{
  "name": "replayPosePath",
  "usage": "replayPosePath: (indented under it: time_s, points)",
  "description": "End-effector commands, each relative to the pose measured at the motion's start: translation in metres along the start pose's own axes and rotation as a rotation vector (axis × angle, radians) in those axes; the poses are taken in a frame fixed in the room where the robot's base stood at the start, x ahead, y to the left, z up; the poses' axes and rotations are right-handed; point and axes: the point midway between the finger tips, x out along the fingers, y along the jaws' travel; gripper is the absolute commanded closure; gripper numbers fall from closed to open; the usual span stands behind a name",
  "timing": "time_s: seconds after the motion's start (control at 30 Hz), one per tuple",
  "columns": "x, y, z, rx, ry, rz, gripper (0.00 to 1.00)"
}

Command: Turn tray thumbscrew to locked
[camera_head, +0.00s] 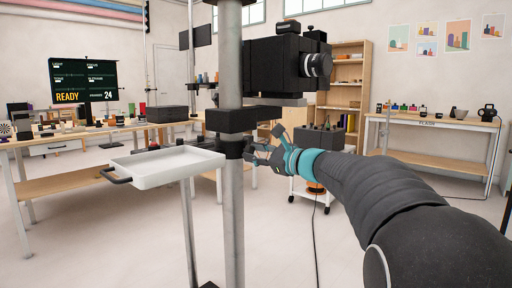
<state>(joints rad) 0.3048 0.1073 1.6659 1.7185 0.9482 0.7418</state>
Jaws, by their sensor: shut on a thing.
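A white tray (165,165) with a black handle at its left juts out to the left of a grey upright post (233,210). A black collar or clamp (233,149) sits around the post at about tray height. My gripper (255,152) is at the right side of this collar, level with the tray. Its fingers are shut on a small dark part beside the post, which appears to be the tray thumbscrew. The fingers hide most of that part, and I cannot tell how far it is turned.
A black camera (285,65) is mounted on the post just above my gripper. A wooden bench (60,142) with small props and a screen stands behind at left. Another bench (435,122) and a wooden shelf (347,80) stand at right. A cable runs down to the floor.

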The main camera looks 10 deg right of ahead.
Motion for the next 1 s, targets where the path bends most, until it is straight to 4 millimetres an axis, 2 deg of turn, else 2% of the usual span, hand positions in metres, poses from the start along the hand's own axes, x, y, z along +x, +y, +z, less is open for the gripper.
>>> replayPosePath:
  time_s: [0.3, 0.87, 0.9, 0.97, 1.0]
  points:
    - [0.0002, -0.001, 0.0018, 0.125, -0.001, -0.002, 1.0]
    - [0.0002, -0.0005, 0.0011, 0.15, -0.002, -0.002, 1.0]
    - [0.0002, -0.0005, 0.001, 0.15, -0.002, -0.002, 0.57]
    - [0.0002, -0.0003, 0.0009, 0.15, -0.001, -0.002, 0.42]
    - [0.0001, -0.0003, 0.0008, 0.15, -0.001, -0.002, 0.42]
